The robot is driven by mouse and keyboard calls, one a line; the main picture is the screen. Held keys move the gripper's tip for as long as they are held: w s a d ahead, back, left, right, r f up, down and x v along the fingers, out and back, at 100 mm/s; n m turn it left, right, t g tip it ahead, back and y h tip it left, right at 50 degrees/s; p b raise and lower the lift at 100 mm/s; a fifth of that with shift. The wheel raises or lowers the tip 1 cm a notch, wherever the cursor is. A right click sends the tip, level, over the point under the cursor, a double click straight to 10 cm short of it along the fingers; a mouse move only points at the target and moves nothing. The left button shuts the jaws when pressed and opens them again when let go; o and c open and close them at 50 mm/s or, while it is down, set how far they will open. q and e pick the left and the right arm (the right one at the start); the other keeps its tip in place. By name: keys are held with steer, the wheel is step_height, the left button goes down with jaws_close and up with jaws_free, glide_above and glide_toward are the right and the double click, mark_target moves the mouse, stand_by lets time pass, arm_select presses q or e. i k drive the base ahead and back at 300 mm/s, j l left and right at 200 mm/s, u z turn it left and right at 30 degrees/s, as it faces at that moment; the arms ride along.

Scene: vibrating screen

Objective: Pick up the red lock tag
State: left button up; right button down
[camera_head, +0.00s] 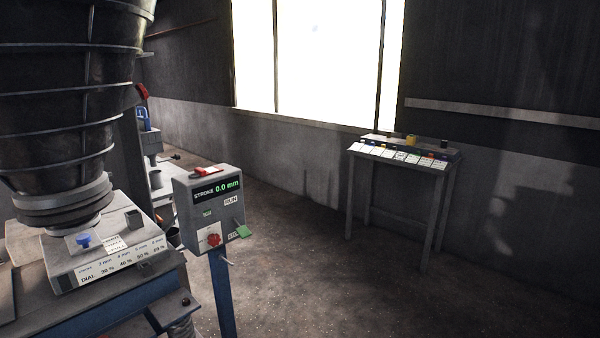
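A small flat red piece (206,171), which looks like the red lock tag, lies on top of the grey control box (184,204) left of centre. It is small, and its exact shape is hard to tell. Neither of my grippers is in view.
The box stands on a blue post (221,295). A large dark ribbed machine (70,90) with a grey dial base (100,255) fills the left. A table (352,180) with labelled cards and small items stands at the back right. The floor between is clear.

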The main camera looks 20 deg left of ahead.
mark_target(201, 171)
steer(key=u, duration=1.2)
steer(key=i+l+z, duration=0.1)
steer(key=z, duration=0.25)
steer(key=l, duration=0.1)
